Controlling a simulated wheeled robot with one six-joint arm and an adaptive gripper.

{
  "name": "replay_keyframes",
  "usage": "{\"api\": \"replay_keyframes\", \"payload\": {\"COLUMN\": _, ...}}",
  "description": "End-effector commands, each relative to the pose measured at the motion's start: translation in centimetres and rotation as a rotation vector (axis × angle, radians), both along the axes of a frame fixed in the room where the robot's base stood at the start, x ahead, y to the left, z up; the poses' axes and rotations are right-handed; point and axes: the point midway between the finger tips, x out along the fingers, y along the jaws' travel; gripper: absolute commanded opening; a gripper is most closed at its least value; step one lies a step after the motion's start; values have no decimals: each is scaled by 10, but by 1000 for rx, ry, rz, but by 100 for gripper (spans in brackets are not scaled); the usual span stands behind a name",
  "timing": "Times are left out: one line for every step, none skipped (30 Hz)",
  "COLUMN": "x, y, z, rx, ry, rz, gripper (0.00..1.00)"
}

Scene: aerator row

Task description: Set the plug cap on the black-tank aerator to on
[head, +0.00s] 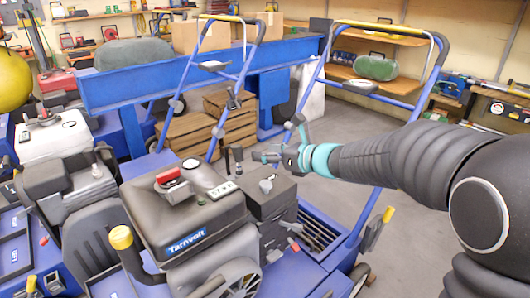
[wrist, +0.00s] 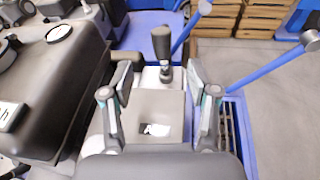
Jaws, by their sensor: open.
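The black-tank aerator (head: 190,215) stands in the foreground of the head view, with a red-topped cap on its dark tank and a "Tarnvolt" label. Its tank (wrist: 60,80) fills the left of the wrist view. An upright black cylindrical piece (wrist: 161,42) on a metal stem shows beyond my fingertips; it also shows in the head view (head: 238,154). I cannot tell for certain whether it is the plug cap. My gripper (wrist: 158,78) is open and empty, its fingers above a dark box-shaped housing (wrist: 155,108) with a small pale label. In the head view, my gripper (head: 270,156) is right of the black piece.
A blue handle frame (head: 315,85) rises behind my gripper. A white-tank aerator (head: 55,135) stands at the left. Wooden crates (head: 225,120) stand behind. Grey floor (head: 330,195) is clear at the right.

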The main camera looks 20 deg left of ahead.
Motion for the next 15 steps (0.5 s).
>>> {"api": "replay_keyframes", "payload": {"x": 0, "y": 0, "z": 0, "rx": 0, "ry": 0, "rz": 0, "gripper": 59}}
{"api": "replay_keyframes", "payload": {"x": 0, "y": 0, "z": 0, "rx": 0, "ry": 0, "rz": 0, "gripper": 59}}
{"api": "replay_keyframes", "payload": {"x": 0, "y": 0, "z": 0, "rx": 0, "ry": 0, "rz": 0, "gripper": 52}}
{"api": "replay_keyframes", "payload": {"x": 0, "y": 1, "z": 0, "rx": 0, "ry": 0, "rz": 2, "gripper": 44}}
{"api": "replay_keyframes", "payload": {"x": -2, "y": 2, "z": 1, "rx": 0, "ry": 0, "rz": 4, "gripper": 37}}
{"api": "replay_keyframes", "payload": {"x": -4, "y": 6, "z": 3, "rx": 0, "ry": 0, "rz": 11, "gripper": 27}}
{"api": "replay_keyframes", "payload": {"x": -7, "y": 10, "z": 4, "rx": 0, "ry": 1, "rz": 19, "gripper": 19}}
{"api": "replay_keyframes", "payload": {"x": -11, "y": 14, "z": 6, "rx": 0, "ry": 2, "rz": 28, "gripper": 12}}
{"api": "replay_keyframes", "payload": {"x": -15, "y": 23, "z": 12, "rx": 2, "ry": -4, "rz": 43, "gripper": 2}}
{"api": "replay_keyframes", "payload": {"x": -18, "y": 32, "z": 20, "rx": 3, "ry": -19, "rz": 62, "gripper": 0}}
{"api": "replay_keyframes", "payload": {"x": -23, "y": 42, "z": 30, "rx": -8, "ry": -48, "rz": 94, "gripper": 0}}
{"api": "replay_keyframes", "payload": {"x": -27, "y": 51, "z": 35, "rx": -31, "ry": -84, "rz": 131, "gripper": 0}}
{"api": "replay_keyframes", "payload": {"x": -30, "y": 56, "z": 40, "rx": -50, "ry": -115, "rz": 160, "gripper": 0}}
{"api": "replay_keyframes", "payload": {"x": -33, "y": 61, "z": 44, "rx": -72, "ry": -159, "rz": 193, "gripper": 0}}
{"api": "replay_keyframes", "payload": {"x": -37, "y": 68, "z": 50, "rx": -106, "ry": -224, "rz": 239, "gripper": 0}}
